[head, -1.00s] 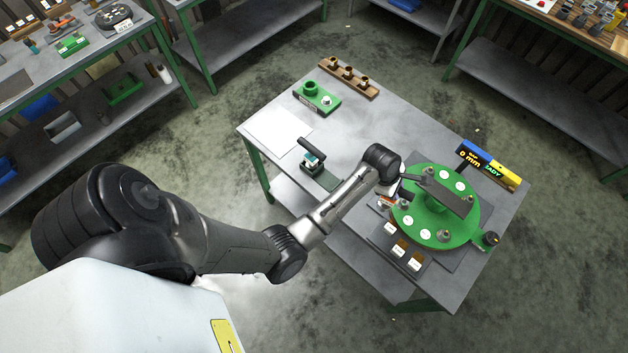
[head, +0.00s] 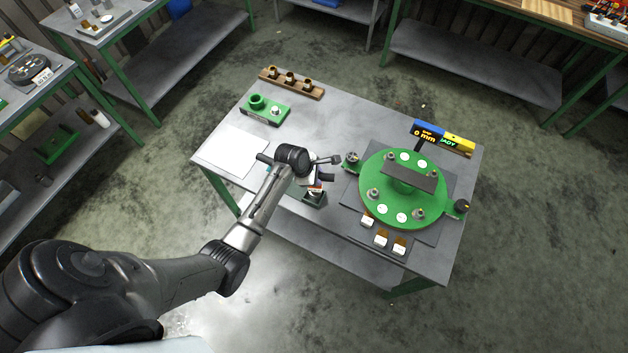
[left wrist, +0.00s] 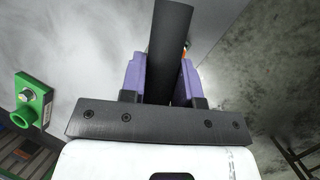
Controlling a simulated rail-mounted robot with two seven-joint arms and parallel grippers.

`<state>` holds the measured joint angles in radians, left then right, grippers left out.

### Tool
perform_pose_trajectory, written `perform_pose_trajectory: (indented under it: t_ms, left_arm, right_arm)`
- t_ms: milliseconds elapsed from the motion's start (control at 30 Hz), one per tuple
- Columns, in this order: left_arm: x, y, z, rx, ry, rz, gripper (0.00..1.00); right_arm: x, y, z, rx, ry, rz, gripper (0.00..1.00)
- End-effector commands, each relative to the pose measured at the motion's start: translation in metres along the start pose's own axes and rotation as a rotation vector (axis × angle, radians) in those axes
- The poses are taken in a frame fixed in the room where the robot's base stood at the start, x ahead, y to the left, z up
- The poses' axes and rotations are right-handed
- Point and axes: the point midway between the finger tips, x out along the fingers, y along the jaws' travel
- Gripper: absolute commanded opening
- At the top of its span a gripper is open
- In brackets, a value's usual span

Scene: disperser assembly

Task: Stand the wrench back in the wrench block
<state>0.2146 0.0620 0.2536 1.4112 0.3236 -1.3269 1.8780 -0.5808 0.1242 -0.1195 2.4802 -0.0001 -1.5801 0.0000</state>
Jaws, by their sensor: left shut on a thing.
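The wrench (left wrist: 170,45) is a long dark bar between the purple fingers of my left gripper (left wrist: 160,88) in the left wrist view. My left gripper is shut on it. In the head view my left gripper (head: 318,180) is over the table, left of the green disc. A small dark block (head: 314,199), which looks like the wrench block, stands just below the gripper in the picture. The gripper partly hides it. I cannot tell whether the wrench touches it. My right gripper is not in view.
The green disc fixture (head: 376,205) with several bolts and white spots fills the table's right side. A blue and yellow display (head: 443,137) stands behind it. Small labelled blocks (head: 381,240) lie in front. A green block (head: 265,111) and a brown rack (head: 290,84) are at the back left.

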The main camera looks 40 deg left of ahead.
Motion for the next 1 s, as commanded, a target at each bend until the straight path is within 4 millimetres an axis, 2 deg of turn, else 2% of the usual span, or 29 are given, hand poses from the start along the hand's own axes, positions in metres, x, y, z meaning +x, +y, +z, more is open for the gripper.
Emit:
perform_pose_trajectory:
  t_ms: [167,533,1000]
  left_arm:
    - [0.002,0.003,-0.006,0.000,-0.002,0.002,0.00]
    - [0.035,-0.004,-0.020,0.000,-0.002,0.002,0.00]
    - [0.039,-0.005,-0.021,-0.001,-0.002,0.004,0.00]
  right_arm:
    - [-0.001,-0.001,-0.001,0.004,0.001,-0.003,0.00]
    - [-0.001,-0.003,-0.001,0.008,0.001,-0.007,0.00]
    - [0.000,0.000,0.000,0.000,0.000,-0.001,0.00]
